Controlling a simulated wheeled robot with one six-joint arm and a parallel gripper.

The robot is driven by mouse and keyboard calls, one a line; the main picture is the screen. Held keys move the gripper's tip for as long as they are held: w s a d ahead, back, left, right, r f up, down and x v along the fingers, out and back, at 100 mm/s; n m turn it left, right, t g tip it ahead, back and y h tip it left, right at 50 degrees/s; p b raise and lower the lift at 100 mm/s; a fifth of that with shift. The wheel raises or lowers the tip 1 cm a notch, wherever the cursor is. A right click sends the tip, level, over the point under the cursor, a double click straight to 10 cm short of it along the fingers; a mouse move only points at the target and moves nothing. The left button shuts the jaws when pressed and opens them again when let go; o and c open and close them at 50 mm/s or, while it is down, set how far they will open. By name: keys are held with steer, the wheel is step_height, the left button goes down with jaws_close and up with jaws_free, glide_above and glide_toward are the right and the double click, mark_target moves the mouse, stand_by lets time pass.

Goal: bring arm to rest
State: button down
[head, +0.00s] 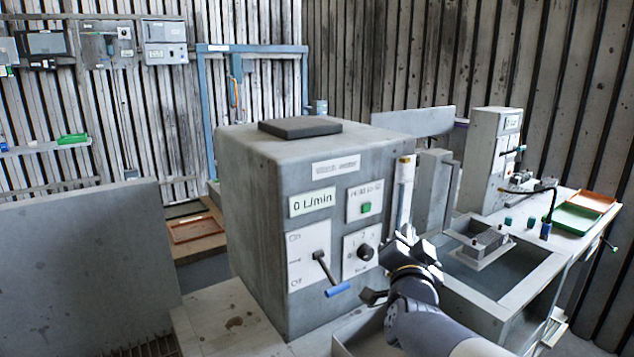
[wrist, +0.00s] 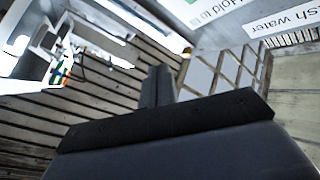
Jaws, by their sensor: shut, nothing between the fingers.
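My arm reaches in from the lower right of the head view. My gripper (head: 408,236) is in front of the right edge of a grey machine cabinet (head: 240,190), pointing up and away from me. In the wrist view the dark fingers (wrist: 158,85) stand together, shut and empty. The cabinet front has a "0 L/min" display (head: 312,202), a green button (head: 366,208), a dark knob (head: 365,252) and a lever with a blue handle (head: 338,289). I cannot tell the exact gap between the gripper and the cabinet.
A basin (head: 505,285) with a grey block inside lies right of my gripper. Beyond it a bench holds a green tray (head: 577,220), an orange tray (head: 592,201) and a second machine (head: 490,150). A grey panel (head: 80,265) stands at the left.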

steer(key=shift+w+a, duration=0.1)
steer(key=w+a, duration=0.1)
steer(key=w, duration=0.1)
steer(key=w+a+b, duration=0.1)
steer(key=w, duration=0.1)
steer(key=shift+w+a+f, duration=0.1)
steer(key=shift+a+f, duration=0.1)
steer(key=shift+a, duration=0.15)
